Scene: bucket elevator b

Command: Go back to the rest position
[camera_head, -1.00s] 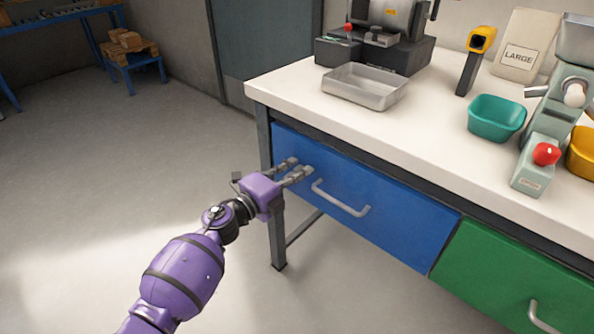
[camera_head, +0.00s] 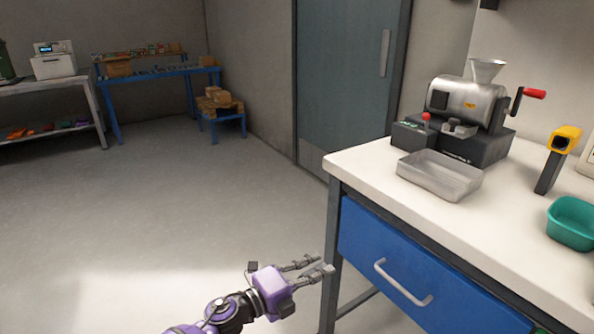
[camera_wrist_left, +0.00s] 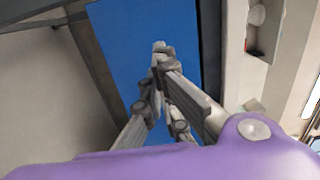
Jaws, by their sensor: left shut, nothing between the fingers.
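My left gripper (camera_head: 326,264) is purple with grey fingers. In the head view it is low in the picture, just left of the workbench leg and the blue drawer (camera_head: 428,272). In the left wrist view its fingers (camera_wrist_left: 160,55) come together with nothing between them, in front of the blue drawer front (camera_wrist_left: 130,45). The drawer is closed and its grey handle (camera_head: 402,284) is free, to the right of the gripper. My right gripper is in neither view.
The white workbench top (camera_head: 370,160) carries a metal tray (camera_head: 440,175), a machine with a red-handled crank (camera_head: 468,108), a yellow and black scanner (camera_head: 560,155) and a teal bin (camera_head: 572,223). A grey door (camera_head: 345,80) stands behind. The floor (camera_head: 150,200) to the left is open.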

